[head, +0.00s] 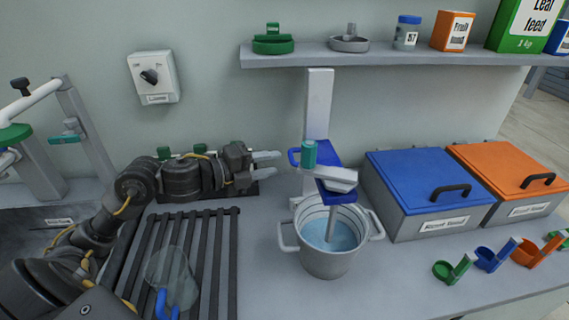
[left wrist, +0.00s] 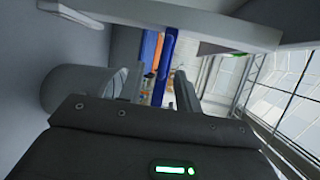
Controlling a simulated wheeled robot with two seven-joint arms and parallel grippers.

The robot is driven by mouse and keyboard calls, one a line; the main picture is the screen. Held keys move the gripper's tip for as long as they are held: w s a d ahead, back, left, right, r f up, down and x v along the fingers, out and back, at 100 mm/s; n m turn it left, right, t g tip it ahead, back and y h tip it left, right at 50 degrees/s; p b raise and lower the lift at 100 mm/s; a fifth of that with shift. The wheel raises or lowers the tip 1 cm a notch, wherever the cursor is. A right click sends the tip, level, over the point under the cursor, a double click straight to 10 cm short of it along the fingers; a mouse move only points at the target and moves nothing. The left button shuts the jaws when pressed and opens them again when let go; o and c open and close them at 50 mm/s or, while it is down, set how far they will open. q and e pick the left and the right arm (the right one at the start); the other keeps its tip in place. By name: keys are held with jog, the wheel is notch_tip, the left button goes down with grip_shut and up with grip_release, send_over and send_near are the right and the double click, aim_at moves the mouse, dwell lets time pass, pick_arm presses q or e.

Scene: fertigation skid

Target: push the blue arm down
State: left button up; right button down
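The blue arm (head: 328,153) is part of the stand over a grey bucket (head: 327,262). A teal cylinder (head: 309,154) is at its left part, with a small blue loop beside it. My left gripper (head: 263,167) is open and empty, left of the blue arm, fingers pointing right at it with a gap between. In the left wrist view a long blue bar (left wrist: 163,68) shows ahead, in line with the space between the fingers (left wrist: 171,88); I cannot tell its distance. My right gripper is not in view.
The bucket holds blue liquid and a stirring rod. A blue-lidded bin (head: 425,180) and an orange-lidded bin (head: 508,168) stand to the right. A shelf (head: 390,57) runs above.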

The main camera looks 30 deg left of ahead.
pick_arm(q)
jog(key=v, duration=0.4)
jog(key=shift+s+b, duration=0.15)
jog(key=shift+b, duration=0.15)
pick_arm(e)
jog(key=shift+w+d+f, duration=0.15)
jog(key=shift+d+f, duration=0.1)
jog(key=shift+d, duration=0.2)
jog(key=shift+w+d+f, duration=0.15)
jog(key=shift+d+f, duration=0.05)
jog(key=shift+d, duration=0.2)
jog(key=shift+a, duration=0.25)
